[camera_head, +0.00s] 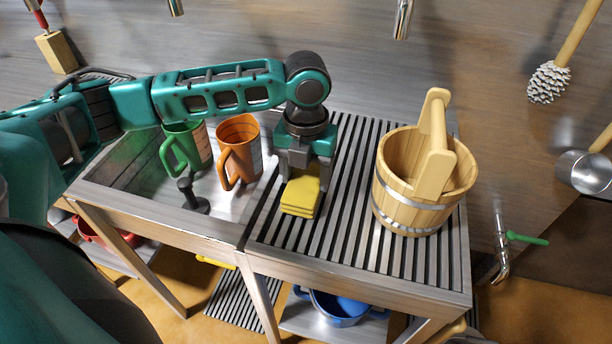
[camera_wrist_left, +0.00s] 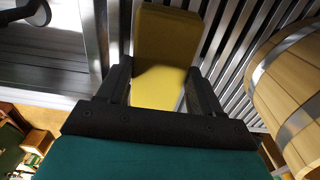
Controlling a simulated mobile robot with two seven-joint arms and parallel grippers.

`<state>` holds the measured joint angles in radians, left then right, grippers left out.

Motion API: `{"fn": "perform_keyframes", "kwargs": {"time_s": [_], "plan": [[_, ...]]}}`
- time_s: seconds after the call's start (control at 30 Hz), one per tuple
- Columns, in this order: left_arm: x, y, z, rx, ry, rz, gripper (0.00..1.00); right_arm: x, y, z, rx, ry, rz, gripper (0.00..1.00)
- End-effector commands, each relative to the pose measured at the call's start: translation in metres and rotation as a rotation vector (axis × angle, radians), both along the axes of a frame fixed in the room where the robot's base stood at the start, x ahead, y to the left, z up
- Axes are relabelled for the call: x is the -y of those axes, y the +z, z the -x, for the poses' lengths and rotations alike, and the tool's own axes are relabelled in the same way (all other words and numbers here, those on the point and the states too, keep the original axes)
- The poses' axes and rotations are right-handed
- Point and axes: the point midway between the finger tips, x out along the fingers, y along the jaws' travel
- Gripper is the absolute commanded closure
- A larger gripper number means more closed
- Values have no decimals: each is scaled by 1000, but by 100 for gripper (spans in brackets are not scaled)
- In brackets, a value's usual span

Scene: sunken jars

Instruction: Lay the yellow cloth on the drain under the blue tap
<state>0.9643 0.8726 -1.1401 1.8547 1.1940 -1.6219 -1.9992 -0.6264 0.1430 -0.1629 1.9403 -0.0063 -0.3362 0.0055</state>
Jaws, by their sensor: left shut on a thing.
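The yellow cloth (camera_head: 301,196) is a folded, layered stack over the left part of the slatted metal drainboard (camera_head: 345,215). My left gripper (camera_head: 304,170) points down with its fingers on either side of the cloth and is shut on it. In the left wrist view the cloth (camera_wrist_left: 165,45) sits between the two fingers. I cannot tell whether it touches the slats. Two metal spouts (camera_head: 402,20) hang at the top edge; their handles are out of view, so I see no blue tap. I cannot make out a drain opening. My right gripper is not in view.
A wooden bucket (camera_head: 405,205) stands right of the cloth. The sink on the left holds a green jug (camera_head: 187,148), an orange jug (camera_head: 238,150) and a black upright piece (camera_head: 190,197). A green-handled tap (camera_head: 503,245) is at right. A blue pot (camera_head: 340,308) is below.

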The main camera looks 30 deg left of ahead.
Motion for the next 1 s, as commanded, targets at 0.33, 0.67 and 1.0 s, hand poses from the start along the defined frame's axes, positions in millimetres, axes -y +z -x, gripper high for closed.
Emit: {"fn": "perform_keyframes", "kwargs": {"time_s": [0.33,0.67,1.0], "plan": [[0,-7,0,0,-1,1,59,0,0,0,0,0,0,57],[0,-9,0,0,-1,1,10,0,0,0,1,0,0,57],[0,-2,0,2,-1,1,9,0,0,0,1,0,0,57]]}}
